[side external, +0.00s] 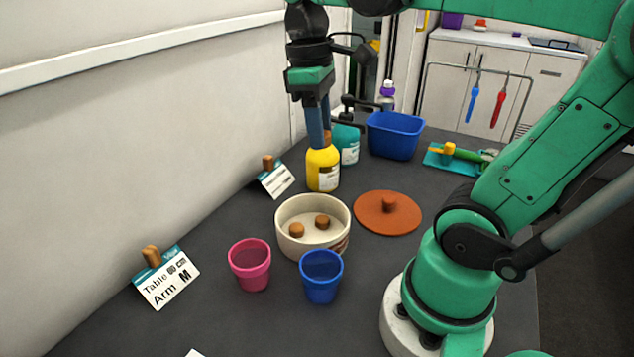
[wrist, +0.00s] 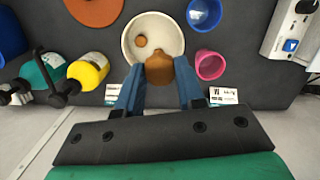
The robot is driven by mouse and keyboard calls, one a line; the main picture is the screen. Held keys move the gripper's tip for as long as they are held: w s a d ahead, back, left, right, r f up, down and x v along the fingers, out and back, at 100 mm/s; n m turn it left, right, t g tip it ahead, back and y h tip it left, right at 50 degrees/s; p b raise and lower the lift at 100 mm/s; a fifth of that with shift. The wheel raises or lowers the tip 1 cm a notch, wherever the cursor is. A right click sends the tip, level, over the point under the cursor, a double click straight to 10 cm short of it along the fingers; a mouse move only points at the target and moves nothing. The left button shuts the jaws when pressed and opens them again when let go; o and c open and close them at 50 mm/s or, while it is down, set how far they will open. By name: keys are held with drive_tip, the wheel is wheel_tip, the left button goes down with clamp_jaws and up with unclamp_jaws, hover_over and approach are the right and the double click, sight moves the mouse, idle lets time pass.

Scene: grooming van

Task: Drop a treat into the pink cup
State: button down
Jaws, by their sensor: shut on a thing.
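My gripper (side external: 324,138) is shut on a brown treat (wrist: 158,69), high above the table, in front of the yellow bottle's top in the side view. The pink cup (side external: 250,268) stands upright at the front left of the table; it also shows right of the held treat in the wrist view (wrist: 210,65). A cream bowl (side external: 285,243) behind the cups holds two loose brown treats, one left (side external: 297,230) and one right (side external: 322,222). In the wrist view the held treat overlaps the bowl's rim, and only one loose treat (wrist: 140,41) shows there.
A blue cup (side external: 321,278) stands right of the pink cup. A brown lid (side external: 372,219) lies right of the bowl. A yellow bottle (side external: 323,172), a teal bottle (side external: 348,147) and a blue bin (side external: 395,137) stand behind. Label cards (side external: 166,283) stand along the left.

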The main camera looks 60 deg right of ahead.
drive_tip(key=w+a+f, duration=0.3)
drive_tip(key=w+a, duration=0.3)
drive_tip(key=a, duration=0.3)
wheel_tip(320, 180, down, 6)
drive_tip(key=shift+f, duration=0.15)
drive_tip(key=shift+w, duration=0.1)
drive_tip(key=shift+c, duration=2.3)
unclamp_jaws()
drive_tip(key=shift+w+r, duration=0.15)
drive_tip(key=shift+r, duration=1.25)
drive_tip(key=shift+w+r, duration=0.15)
drive_tip(key=shift+r, duration=1.25)
